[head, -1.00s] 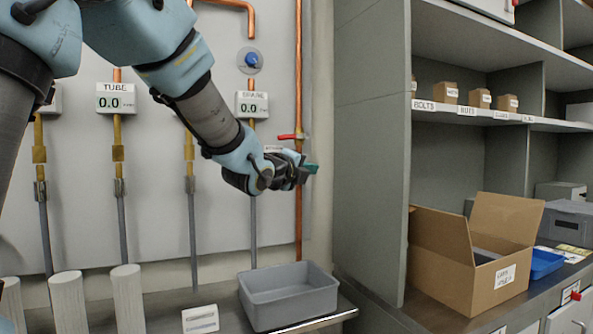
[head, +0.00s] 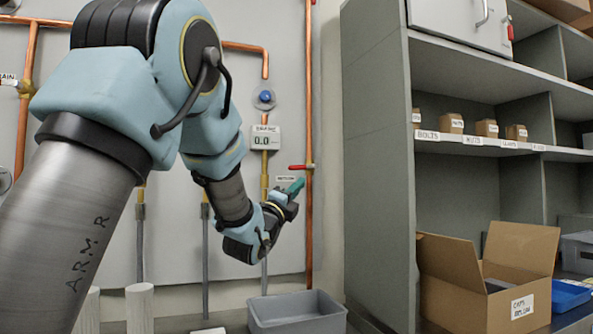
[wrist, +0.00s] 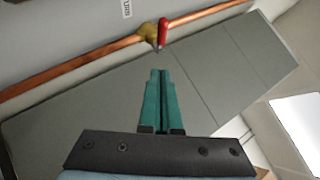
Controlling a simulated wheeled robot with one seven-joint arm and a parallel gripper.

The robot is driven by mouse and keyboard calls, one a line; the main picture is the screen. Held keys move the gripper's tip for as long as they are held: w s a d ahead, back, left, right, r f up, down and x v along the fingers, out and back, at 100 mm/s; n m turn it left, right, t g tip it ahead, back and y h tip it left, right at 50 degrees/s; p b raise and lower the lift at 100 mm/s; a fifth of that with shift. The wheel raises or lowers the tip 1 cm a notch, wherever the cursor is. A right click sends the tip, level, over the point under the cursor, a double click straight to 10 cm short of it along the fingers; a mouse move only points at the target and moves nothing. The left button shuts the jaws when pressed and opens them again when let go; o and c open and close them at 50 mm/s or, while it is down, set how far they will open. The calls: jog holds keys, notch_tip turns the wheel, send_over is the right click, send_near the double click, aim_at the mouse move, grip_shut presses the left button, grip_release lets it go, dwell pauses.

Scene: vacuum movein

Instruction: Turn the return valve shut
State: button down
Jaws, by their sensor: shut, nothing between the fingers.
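The return valve has a red lever (head: 298,167) that lies across the vertical copper pipe (head: 309,225), pointing left in the head view. A small return label (head: 287,179) sits just below it. In the wrist view the red lever (wrist: 162,31) and its brass body (wrist: 147,30) are beyond the fingertips, with a gap between. My gripper (head: 297,186) is just below the lever in the head view, its teal fingers tilted up to the right. In the wrist view my gripper (wrist: 159,76) is shut and empty. The lever is fully visible there.
A tall grey shelf unit (head: 375,170) stands right of the pipe. A grey bin (head: 298,315) is below the gripper.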

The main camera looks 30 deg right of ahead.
aim_at(303, 168)
jog(key=shift+w+d+r+p, duration=0.35)
jog(key=shift+w+r, duration=0.15)
jog(key=shift+w, duration=0.25)
jog(key=shift+w+d+r+p, duration=0.3)
jog(key=shift+w+r, duration=0.25)
jog(key=shift+w, duration=0.15)
jog(key=shift+w+d+r+p, duration=0.3)
jog(key=shift+w+r, duration=0.2)
jog(key=shift+w, duration=0.25)
jog(key=shift+r, duration=0.1)
